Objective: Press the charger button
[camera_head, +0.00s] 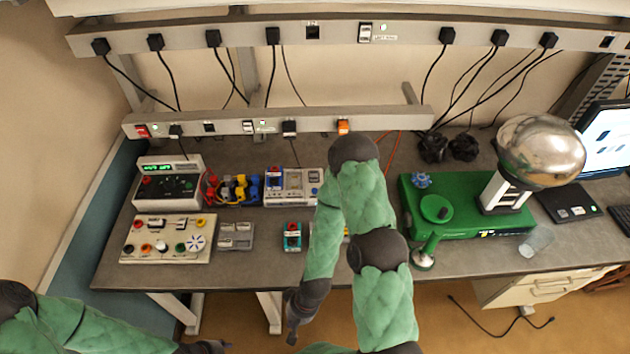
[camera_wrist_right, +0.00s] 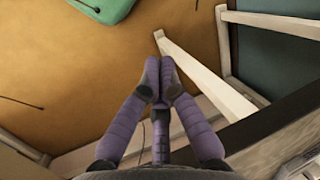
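Which of the bench devices is the charger I cannot tell for sure, and no button is labelled legibly. Candidates are a grey-white box with blue parts (camera_head: 292,187) at the bench's middle back and a small teal and red unit (camera_head: 292,236) near the front edge. My right gripper (camera_head: 292,337) hangs low in front of the bench, pointing down, apart from every device. In the right wrist view its purple fingers (camera_wrist_right: 158,78) are together and empty, above the floor. My left gripper (camera_head: 207,347) is at the bottom edge of the head view, partly cut off.
A power supply (camera_head: 168,186) and a control panel (camera_head: 168,252) stand at the left. Grey boxes (camera_head: 236,236) are beside them. A green apparatus (camera_head: 465,203) with a metal sphere (camera_head: 541,150) fills the right side. A clear beaker (camera_head: 536,242) stands near the front edge.

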